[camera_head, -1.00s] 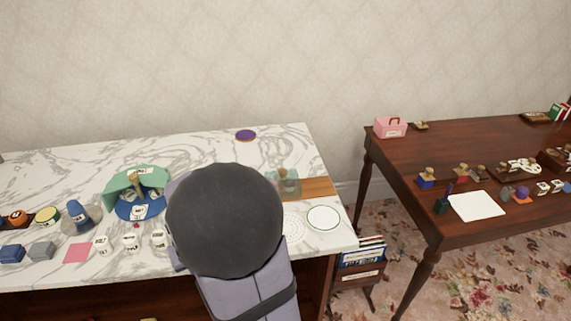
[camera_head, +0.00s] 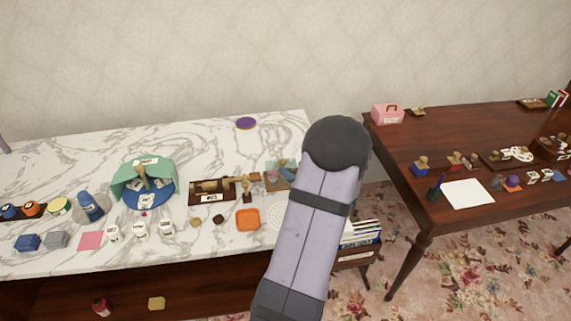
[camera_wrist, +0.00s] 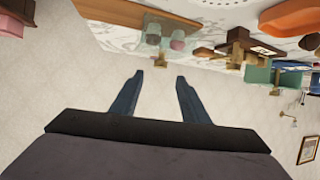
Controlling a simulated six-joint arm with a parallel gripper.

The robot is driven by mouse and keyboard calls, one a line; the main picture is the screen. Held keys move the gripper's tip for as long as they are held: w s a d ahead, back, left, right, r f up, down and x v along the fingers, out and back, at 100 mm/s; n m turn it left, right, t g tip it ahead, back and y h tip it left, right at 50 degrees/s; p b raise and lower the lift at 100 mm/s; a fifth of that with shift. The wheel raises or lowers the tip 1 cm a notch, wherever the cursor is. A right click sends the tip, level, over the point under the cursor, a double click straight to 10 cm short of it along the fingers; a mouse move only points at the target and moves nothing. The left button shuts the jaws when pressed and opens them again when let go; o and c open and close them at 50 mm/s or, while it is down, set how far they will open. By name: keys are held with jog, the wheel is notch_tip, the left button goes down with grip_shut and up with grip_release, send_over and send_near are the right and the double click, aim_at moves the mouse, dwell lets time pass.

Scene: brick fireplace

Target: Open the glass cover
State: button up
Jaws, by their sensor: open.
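The glass cover (camera_head: 271,176) is a small, clear, greenish piece near the right end of the marble counter, partly hidden by my arm in the head view. In the wrist view, which is turned over, the glass cover (camera_wrist: 152,36) shows at the top beside a brown wooden board (camera_wrist: 105,12), with small pinkish items by it. My gripper (camera_wrist: 159,76) is open, with two dark blue fingers apart and nothing between them. The cover lies beyond the fingertips in that view; I see no contact. I cannot tell whether the cover is shut.
On the counter left of the cover are a wooden stand (camera_head: 205,197), an orange dish (camera_head: 247,220) and a green-and-blue holder (camera_head: 150,202). A dark wooden table (camera_head: 470,140) stands to the right, across a gap.

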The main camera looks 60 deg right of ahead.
aim_at(283, 162)
jog(key=shift+p+x, duration=0.8)
jog(key=shift+x, duration=2.8)
jog(key=shift+c, duration=0.5)
